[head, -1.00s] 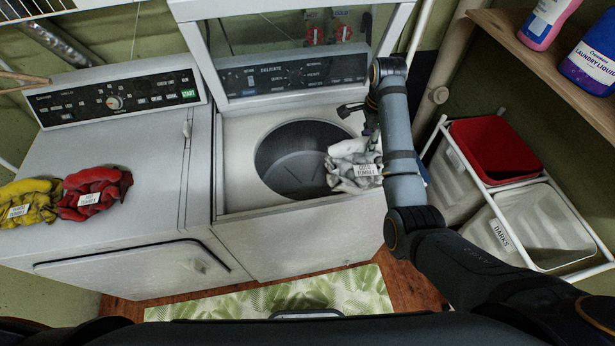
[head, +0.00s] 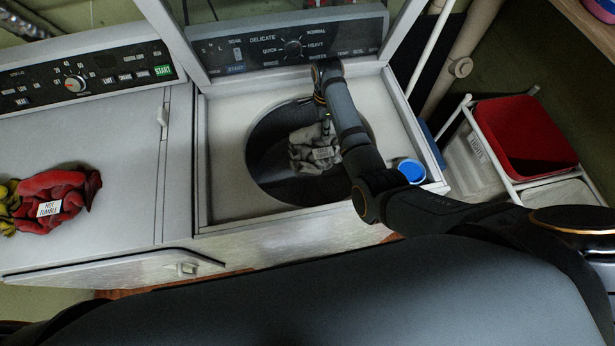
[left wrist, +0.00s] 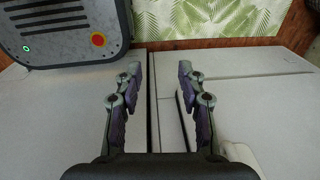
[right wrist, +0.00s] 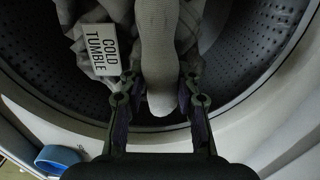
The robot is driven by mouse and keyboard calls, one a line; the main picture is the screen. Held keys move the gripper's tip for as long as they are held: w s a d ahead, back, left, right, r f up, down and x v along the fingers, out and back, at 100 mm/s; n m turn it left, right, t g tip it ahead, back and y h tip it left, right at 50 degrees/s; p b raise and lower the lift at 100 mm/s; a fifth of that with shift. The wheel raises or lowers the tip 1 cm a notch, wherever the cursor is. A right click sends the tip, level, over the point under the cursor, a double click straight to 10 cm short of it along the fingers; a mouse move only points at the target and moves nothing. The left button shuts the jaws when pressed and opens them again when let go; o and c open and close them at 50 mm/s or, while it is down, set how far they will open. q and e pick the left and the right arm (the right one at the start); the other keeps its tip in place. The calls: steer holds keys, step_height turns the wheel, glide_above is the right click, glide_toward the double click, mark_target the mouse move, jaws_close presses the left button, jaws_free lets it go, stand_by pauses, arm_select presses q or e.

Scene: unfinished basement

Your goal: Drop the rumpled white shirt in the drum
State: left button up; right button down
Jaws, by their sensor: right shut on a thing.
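The rumpled white shirt (head: 312,150) hangs from my right gripper (head: 326,118) over the mouth of the washer drum (head: 265,165) in the head view. In the right wrist view the shirt (right wrist: 158,45) is between the fingers of my right gripper (right wrist: 158,88), with a tag reading "COLD TUMBLE" beside it. The perforated drum wall (right wrist: 265,45) shows behind the cloth. I cannot tell whether the shirt touches the drum. My left gripper (left wrist: 156,75) is open and empty in the left wrist view, above white machine tops.
A red garment (head: 60,197) with a tag lies on the left machine's top, with a yellow one (head: 8,195) beside it. A blue round cap (head: 411,170) is at the washer's right front corner. A red bin (head: 525,138) stands in a rack at right.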

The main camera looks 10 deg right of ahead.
mark_target(314, 153)
steer(key=s+a+f, duration=0.1)
steer(key=f, duration=0.1)
steer(key=s+a+f, duration=0.1)
steer(key=f, duration=0.2)
steer(key=s+a+f+p, duration=0.1)
steer(key=s+f, duration=0.1)
steer(key=f, duration=0.1)
steer(key=shift+s+a, duration=0.1)
steer(key=shift+a, duration=0.25)
arm_select(q)
step_height(314, 153, down, 8)
steer(key=w+b, duration=0.1)
steer(key=b, duration=0.9)
steer(key=shift+a+f, duration=0.15)
steer(key=shift+f, duration=0.05)
arm_select(e)
step_height(314, 153, down, 10)
arm_select(q)
steer(key=shift+w+f+b, duration=0.1)
steer(key=shift+f+b, duration=0.05)
steer(key=shift+b, duration=0.25)
arm_select(e)
steer(key=shift+f, duration=0.3)
steer(key=shift+f, duration=0.4)
arm_select(q)
steer(key=shift+f, duration=0.2)
arm_select(e)
steer(key=c, duration=1)
jaws_free()
steer(key=shift+o, duration=0.2)
